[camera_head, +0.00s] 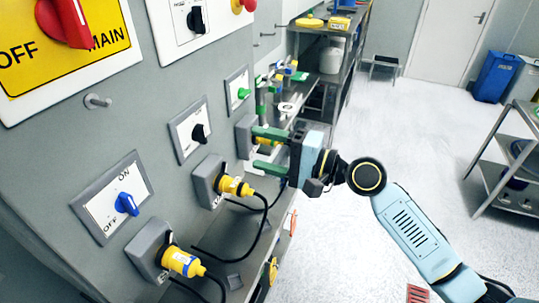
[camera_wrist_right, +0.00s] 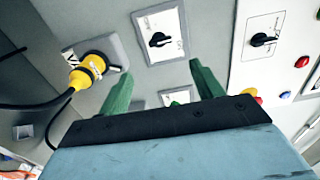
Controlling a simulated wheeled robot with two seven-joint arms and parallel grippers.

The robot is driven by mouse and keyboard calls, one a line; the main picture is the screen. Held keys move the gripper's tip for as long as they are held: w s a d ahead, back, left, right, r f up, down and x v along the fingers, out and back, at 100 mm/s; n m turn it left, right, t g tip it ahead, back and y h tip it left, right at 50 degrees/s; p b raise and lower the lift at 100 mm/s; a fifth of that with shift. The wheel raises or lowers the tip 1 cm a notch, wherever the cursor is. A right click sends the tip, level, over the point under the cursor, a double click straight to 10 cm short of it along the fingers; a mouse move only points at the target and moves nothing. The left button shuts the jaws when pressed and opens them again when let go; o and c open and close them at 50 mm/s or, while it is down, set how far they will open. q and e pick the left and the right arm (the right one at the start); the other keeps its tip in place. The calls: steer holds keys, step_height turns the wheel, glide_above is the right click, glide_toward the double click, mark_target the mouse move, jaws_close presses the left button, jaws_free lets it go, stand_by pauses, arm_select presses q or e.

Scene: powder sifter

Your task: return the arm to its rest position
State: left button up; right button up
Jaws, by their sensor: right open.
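My right gripper (camera_head: 262,150) has green fingers and a light blue arm that comes in from the lower right. It is open and empty, held in front of the grey panel (camera_head: 85,150). In the right wrist view my gripper (camera_wrist_right: 160,85) shows its two green fingers spread apart, with nothing between them but the panel behind. A black rotary switch (camera_wrist_right: 158,40) is beyond the fingers there, and a yellow plug (camera_wrist_right: 88,70) is to the left. My left gripper is not in view.
The panel carries a blue switch (camera_head: 126,204), a black switch (camera_head: 198,133), a green switch (camera_head: 243,93) and yellow plugs (camera_head: 184,262) with black cables. A metal shelf (camera_head: 330,60) stands beyond. Open floor (camera_head: 420,130) lies right of the arm, before a cart (camera_head: 515,160).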

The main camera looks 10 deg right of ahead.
steer(key=shift+s+d, duration=0.25)
steer(key=shift+d, duration=0.1)
steer(key=w+d+f+m+h+b, duration=0.1)
steer(key=w+d+f+h+b, duration=0.15)
steer(key=f, duration=0.95)
steer(key=w+d+f+h+b, duration=0.1)
steer(key=d+f+h, duration=0.3)
steer(key=f, duration=0.8)
steer(key=s+d+f+n+g+h+b, duration=0.1)
steer(key=s+d+f+h, duration=0.15)
steer(key=f, duration=0.55)
steer(key=s+d+f+h+b, duration=0.1)
steer(key=s+f, duration=0.2)
steer(key=f, duration=0.5)
steer(key=s+d+f+n+g+h+b, duration=0.1)
steer(key=s+d+f, duration=0.15)
steer(key=f, duration=0.55)
steer(key=s+d+f+n+g+h+b, duration=0.2)
steer(key=s+f+n+g+b, duration=0.15)
steer(key=s+f, duration=1.45)
steer(key=s+f+n+g+b, duration=0.1)
steer(key=s+f, duration=0.3)
steer(key=s, duration=0.7)
steer(key=s+f+n+g+h+b, duration=0.1)
steer(key=s+f+n+g, duration=0.2)
steer(key=s, duration=0.8)
step_height(320, 180, down, 2)
steer(key=shift+s+a+f+n+h, duration=0.15)
steer(key=shift+a+n+h, duration=0.15)
steer(key=shift+a+n, duration=0.25)
